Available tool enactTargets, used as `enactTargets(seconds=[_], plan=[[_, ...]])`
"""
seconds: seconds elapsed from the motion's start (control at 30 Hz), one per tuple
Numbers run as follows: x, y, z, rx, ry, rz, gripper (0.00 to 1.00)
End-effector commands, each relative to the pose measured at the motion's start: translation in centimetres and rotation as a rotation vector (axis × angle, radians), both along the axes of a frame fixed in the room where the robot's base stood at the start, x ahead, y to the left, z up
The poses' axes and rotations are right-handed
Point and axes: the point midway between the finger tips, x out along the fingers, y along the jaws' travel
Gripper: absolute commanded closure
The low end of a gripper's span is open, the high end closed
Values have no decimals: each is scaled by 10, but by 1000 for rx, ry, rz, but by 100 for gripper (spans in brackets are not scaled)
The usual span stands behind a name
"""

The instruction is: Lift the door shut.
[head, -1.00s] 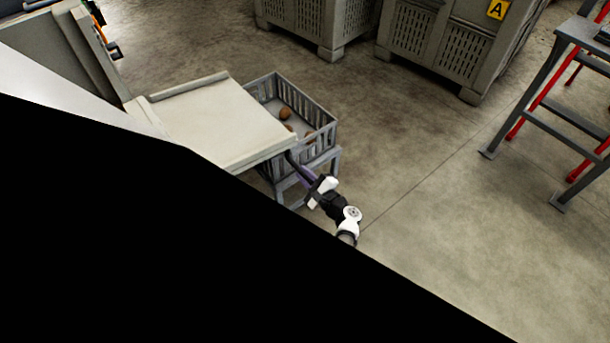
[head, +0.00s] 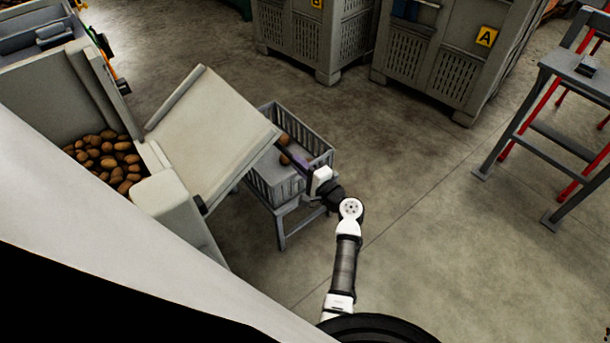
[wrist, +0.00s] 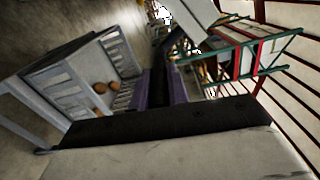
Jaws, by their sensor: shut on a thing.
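The door (head: 212,130) is a pale flap hinged on the side of a grey hopper.
A grey slatted crate (head: 262,190) on a stand, holding a few potatoes, is beside and below the door. Potatoes (head: 105,158) lie in the hopper. Large grey bins (head: 440,50) stand behind, and a step frame (head: 535,130) stands right. The floor between is clear.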

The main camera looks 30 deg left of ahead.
Motion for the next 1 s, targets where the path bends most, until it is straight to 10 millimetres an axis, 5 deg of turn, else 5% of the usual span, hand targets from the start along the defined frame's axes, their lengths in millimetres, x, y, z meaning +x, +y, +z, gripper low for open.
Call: enactTargets(seconds=[0.1, 0.5, 1.0], plan=[[-15, 5, 43, -33, -112, 1, 100], [-90, 31, 138, -157, -468, 4, 100], [-186, 65, 194, -275, -806, 5, 100]])
